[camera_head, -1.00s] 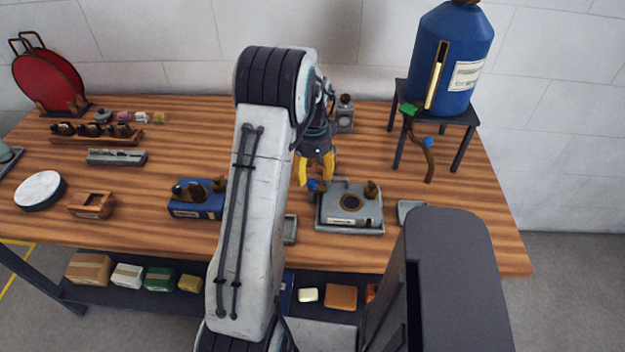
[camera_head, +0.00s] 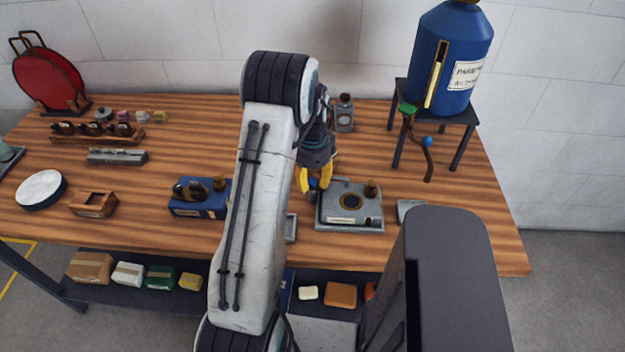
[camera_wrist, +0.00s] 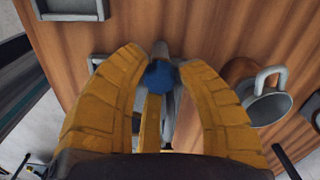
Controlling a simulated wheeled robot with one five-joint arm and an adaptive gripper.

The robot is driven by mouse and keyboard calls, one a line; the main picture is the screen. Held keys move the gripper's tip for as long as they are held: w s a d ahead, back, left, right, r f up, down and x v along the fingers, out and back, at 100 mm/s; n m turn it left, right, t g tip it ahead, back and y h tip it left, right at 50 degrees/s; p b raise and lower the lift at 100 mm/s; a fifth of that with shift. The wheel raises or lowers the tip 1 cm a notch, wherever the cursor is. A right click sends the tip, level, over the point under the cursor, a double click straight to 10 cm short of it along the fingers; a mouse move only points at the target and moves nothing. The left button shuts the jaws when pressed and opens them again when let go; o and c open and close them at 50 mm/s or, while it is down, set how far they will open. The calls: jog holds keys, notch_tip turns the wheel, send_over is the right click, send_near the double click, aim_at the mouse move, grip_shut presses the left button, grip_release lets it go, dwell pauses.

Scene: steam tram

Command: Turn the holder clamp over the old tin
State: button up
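A grey holder (camera_head: 335,226) stands on the bench, with a flat grey tin-like body (camera_head: 367,207) on it that has a dark round opening with a brass ring and a brown knob. I take the blue knob (camera_head: 313,184) at its left as the clamp's handle; the knob also shows in the wrist view (camera_wrist: 160,74). My gripper (camera_head: 314,187) is lowered around it. Its yellow fingers stand on both sides of the knob, apart from each other. Firm contact is not clear. The clamp's arm below the knob is mostly hidden by the fingers.
A blue box with dark fittings (camera_head: 190,211) stands left, partly behind my arm. Small grey trays flank the holder (camera_head: 291,228) (camera_head: 408,208). A grey bottle-like item (camera_head: 344,113) stands behind. A blue tank (camera_head: 452,60) on a dark stand is at the back right.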

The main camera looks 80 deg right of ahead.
grip_shut()
jog(key=shift+f+n+b, duration=0.1)
jog(key=shift+n+b, duration=0.2)
jog(key=shift+b, duration=0.2)
jog(key=shift+o, duration=2.2)
grip_release()
